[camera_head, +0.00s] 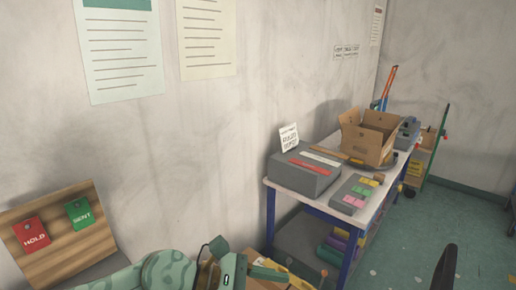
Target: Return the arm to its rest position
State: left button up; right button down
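A green, mottled arm (165,268), which looks like my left arm, comes in from the left along the bottom edge. It ends in a dark and green hand part (228,268) low in the picture, left of the table. Its fingers cannot be made out clearly, so I cannot tell whether it is open or holds anything. My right gripper cannot be identified in this view. A dark, narrow shape (445,268) stands at the bottom right; I cannot tell what it is.
A blue-legged table (364,208) against the wall bears an open cardboard box (368,138), a grey case (303,174) and a tray of coloured pieces (355,194). A wooden board (62,254) with red HOLD and green SENT tags is at lower left. Green floor (410,235) shows right of the table.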

pick_arm(q)
notch_tip(320, 180, up, 9)
jog(key=w+n+t+h, duration=0.2)
jog(key=n+t+h, duration=0.2)
jog(key=n+t, duration=0.8)
jog(key=w+a+f+n+t+y, duration=0.2)
jog(key=a+f+n+t+y, duration=0.15)
jog(key=a+n+y, duration=0.75)
jog(key=w+a+f+n+t+y, duration=0.15)
jog(key=a+f+n+y, duration=0.4)
jog(key=n, duration=0.95)
jog(key=s+a+f+n+g+y, duration=0.7)
jog(key=s+a+f+n+g, duration=0.3)
jog(key=s+a+f, duration=0.55)
jog(key=s+d+f+g+h+b, duration=0.2)
jog(key=s+f, duration=0.1)
jog(key=f, duration=1.1)
jog(key=s+d+f+g+h+b, duration=0.1)
jog(key=s+d+f, duration=0.15)
jog(key=f, duration=1.15)
jog(key=s+f+n+g+h+b, duration=0.1)
jog(key=s+f+n+g+b, duration=0.1)
jog(key=s+f, duration=1.6)
jog(key=shift+s+f+n+g+h, duration=0.15)
jog(key=shift+s+n+g+h, duration=0.2)
jog(key=shift+s+n+g, duration=0.4)
jog(key=shift+s+a, duration=0.1)
jog(key=shift+s, duration=0.15)
